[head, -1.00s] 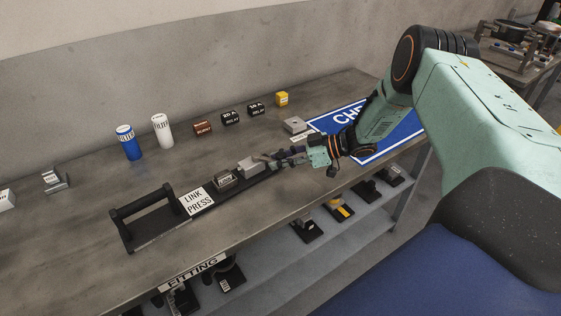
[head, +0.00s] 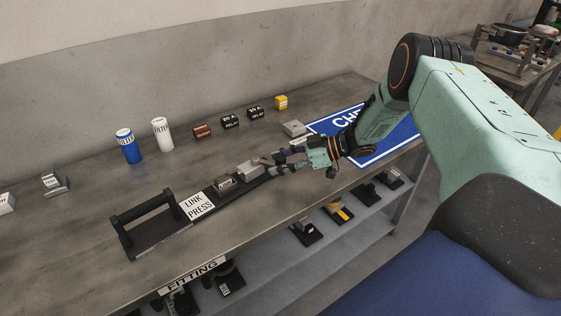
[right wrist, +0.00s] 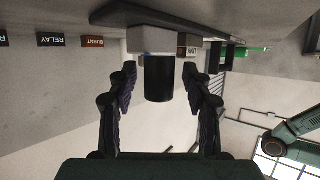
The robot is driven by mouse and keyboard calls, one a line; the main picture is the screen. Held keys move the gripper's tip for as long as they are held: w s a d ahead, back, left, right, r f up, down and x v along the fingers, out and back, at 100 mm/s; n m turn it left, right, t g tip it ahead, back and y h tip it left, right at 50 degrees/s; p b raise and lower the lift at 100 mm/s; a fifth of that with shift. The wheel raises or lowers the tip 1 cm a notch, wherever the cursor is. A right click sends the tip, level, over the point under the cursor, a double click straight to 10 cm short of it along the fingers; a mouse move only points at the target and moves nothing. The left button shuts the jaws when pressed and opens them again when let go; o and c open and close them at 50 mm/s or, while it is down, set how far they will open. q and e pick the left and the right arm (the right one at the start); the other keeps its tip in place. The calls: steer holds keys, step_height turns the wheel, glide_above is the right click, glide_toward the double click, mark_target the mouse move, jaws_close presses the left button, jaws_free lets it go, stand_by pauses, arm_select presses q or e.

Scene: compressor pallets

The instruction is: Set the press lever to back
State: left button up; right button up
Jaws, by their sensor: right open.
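The link press lies along the bench, a long dark base (head: 151,238) with a white "LINK PRESS" label (head: 197,206). A black bar handle on two uprights, which looks like the lever (head: 145,208), stands at its left end. A small labelled block (head: 224,183) and a larger grey block (head: 249,169) sit on its right part. My right gripper (head: 272,161) is at the right end of the press, far from the bar handle. In the right wrist view its open fingers (right wrist: 158,80) stand either side of a black cylinder (right wrist: 159,84) in front of a grey block (right wrist: 150,38).
A blue filter (head: 128,146), a white filter (head: 161,134), a brown block (head: 202,131), black relays (head: 229,122) and a yellow block (head: 281,102) stand behind the press. A blue sign mat (head: 385,150) lies under my right forearm. A lower shelf (head: 270,245) holds several parts.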

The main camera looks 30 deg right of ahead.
steer(key=shift+f, duration=0.1)
steer(key=shift+d, duration=0.15)
steer(key=v, duration=1.1)
steer(key=shift+s+d+r, duration=0.2)
steer(key=shift+s+r, duration=0.05)
steer(key=shift+r, duration=0.05)
